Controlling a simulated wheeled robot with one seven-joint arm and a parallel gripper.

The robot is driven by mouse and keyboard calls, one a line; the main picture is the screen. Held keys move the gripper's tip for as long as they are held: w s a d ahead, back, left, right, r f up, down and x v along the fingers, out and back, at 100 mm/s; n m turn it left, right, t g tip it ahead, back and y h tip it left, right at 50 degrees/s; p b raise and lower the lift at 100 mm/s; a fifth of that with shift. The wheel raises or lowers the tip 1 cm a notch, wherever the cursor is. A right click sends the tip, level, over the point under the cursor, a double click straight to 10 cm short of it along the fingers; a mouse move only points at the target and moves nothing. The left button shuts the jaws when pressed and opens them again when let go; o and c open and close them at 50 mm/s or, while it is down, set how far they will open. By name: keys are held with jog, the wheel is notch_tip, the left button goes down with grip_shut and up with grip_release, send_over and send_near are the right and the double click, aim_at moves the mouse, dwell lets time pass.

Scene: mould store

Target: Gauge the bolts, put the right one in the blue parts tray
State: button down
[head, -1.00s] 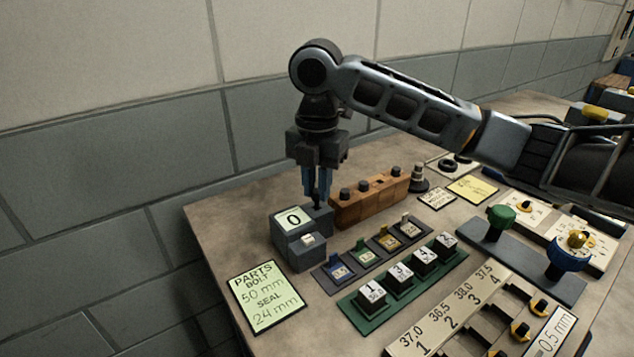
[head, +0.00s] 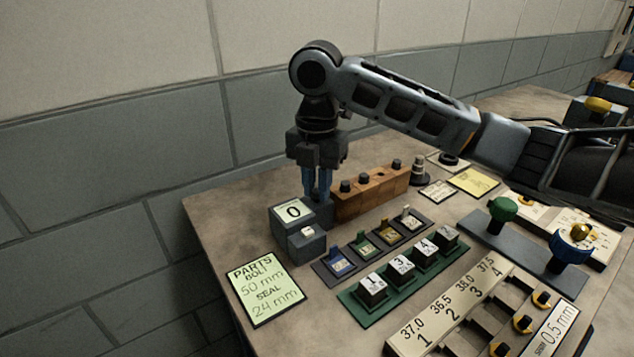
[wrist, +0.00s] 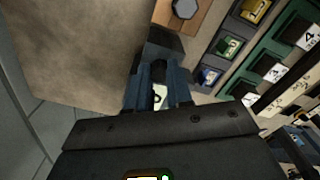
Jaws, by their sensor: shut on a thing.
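My gripper (head: 318,197) points straight down behind the grey gauge (head: 283,222), whose display reads 0. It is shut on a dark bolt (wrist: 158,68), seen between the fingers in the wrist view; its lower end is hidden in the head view. I cannot tell whether the bolt touches the gauge. A wooden rack (head: 372,197) beside it holds several dark-headed bolts, with one empty hole between them. I cannot make out a blue parts tray for certain; a small blue-marked holder (head: 339,264) lies in front of the gauge.
Green, yellow and white-marked holders continue that row. A green strip of numbered blocks (head: 373,290) lies in front. A numbered plate (head: 445,310), a green knob (head: 503,208) and a blue knob (head: 572,247) stand to the right. The table's left edge is near the gauge.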

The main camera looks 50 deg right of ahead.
jog(key=shift+f, duration=0.25)
jog(key=c, duration=0.9)
grip_release()
jog(key=shift+c, duration=0.2)
jog(key=shift+o, duration=0.5)
jog(key=o, duration=0.3)
jog(key=shift+r, duration=0.15)
jog(key=shift+r+p, duration=2.95)
jog(key=shift+r, duration=0.7)
